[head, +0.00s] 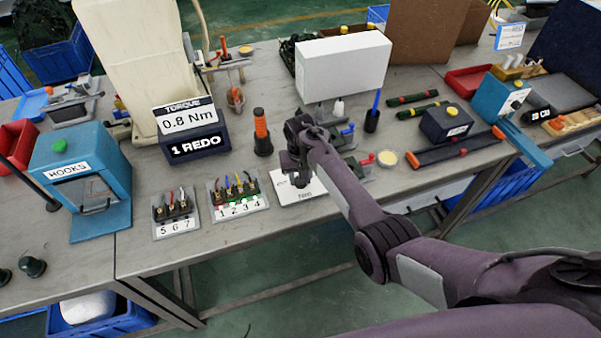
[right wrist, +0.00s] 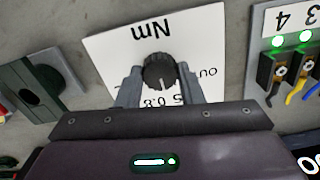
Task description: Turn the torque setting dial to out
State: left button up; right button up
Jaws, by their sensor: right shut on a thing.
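The torque setting dial (right wrist: 159,72) is a round black ribbed knob on a white plate (right wrist: 110,45) marked Nm, seen upside down in the right wrist view. Its white line points down in that picture, towards the printed 0.8. The label "out" lies to the right of the knob, partly hidden. My right gripper (right wrist: 160,88) has one finger on each side of the knob and is shut on it. In the head view the plate (head: 309,199) lies flat on the bench and my right gripper (head: 298,180) hides the dial. My left gripper is not in view.
The torque display (head: 190,122) reads 0.8 Nm above "1 REDO". Connector blocks numbered 1 to 4 (head: 238,208) and 5 to 7 (head: 175,227) stand left of the plate. An orange-and-black driver (head: 261,131) stands behind. A small yellow dish (head: 387,158) is to the right.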

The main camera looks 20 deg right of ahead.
jog(key=n+p, duration=0.1)
jog(key=n, duration=0.2)
jog(key=shift+r, duration=0.15)
jog(key=n+p, duration=0.1)
jog(key=n, duration=0.2)
jog(key=shift+n, duration=0.3)
jog(key=n, duration=0.3)
jog(key=shift+n, duration=1.6)
jog(key=o, duration=1)
notch_tip(320, 180, up, 8)
jog(key=shift+f+p, duration=0.2)
jog(key=shift+p, duration=0.7)
